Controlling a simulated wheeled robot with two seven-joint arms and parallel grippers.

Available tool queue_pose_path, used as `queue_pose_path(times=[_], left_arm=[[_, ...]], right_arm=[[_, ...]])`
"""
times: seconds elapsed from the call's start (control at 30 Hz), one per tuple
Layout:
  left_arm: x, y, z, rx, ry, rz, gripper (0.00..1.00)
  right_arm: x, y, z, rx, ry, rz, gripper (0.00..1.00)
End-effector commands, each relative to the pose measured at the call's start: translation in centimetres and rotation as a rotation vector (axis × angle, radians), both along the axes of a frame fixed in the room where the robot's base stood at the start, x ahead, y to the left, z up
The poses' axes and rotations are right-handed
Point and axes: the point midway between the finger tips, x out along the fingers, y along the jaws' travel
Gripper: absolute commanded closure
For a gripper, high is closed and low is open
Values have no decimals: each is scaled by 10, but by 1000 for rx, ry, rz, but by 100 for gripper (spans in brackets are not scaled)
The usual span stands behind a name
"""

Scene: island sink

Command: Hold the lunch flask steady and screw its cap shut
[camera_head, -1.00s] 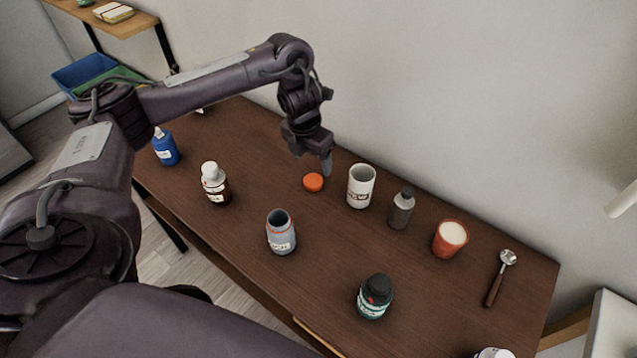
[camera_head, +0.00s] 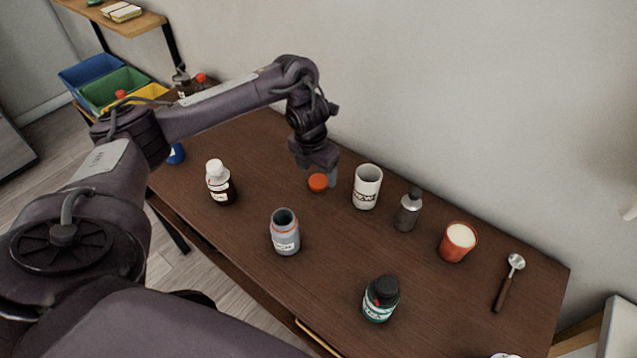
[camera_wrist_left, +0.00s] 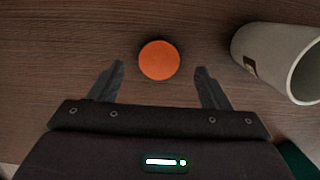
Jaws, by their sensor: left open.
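The lunch flask looks to be the grey, open-topped container (camera_head: 285,235) with a white label, standing upright near the table's front edge. Its orange round cap (camera_head: 318,183) lies flat on the table, behind the flask and apart from it. My left gripper (camera_head: 322,174) is open, pointing down just above the cap. In the left wrist view the cap (camera_wrist_left: 159,60) sits between and slightly ahead of the two open fingertips (camera_wrist_left: 160,72), with a gap on each side. My right gripper is not in view.
A white mug (camera_head: 367,187) stands close to the right of my left gripper, also in the wrist view (camera_wrist_left: 262,50). A grey bottle (camera_head: 408,212), orange cup (camera_head: 459,242), spoon (camera_head: 505,290), dark green jar (camera_head: 380,300) and brown bottle (camera_head: 220,185) stand or lie around. Bare wood surrounds the flask.

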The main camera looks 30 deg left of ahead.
Motion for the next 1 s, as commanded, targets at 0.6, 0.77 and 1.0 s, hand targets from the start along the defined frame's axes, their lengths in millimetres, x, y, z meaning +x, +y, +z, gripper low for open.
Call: queue_pose_path(times=[0.6,0.77,1.0], left_arm=[[4,1,-29,1,1,0,32],[4,0,-29,1,1,0,53],[4,0,-29,1,0,0,76]], right_arm=[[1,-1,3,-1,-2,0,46],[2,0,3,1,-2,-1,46],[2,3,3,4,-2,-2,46]])
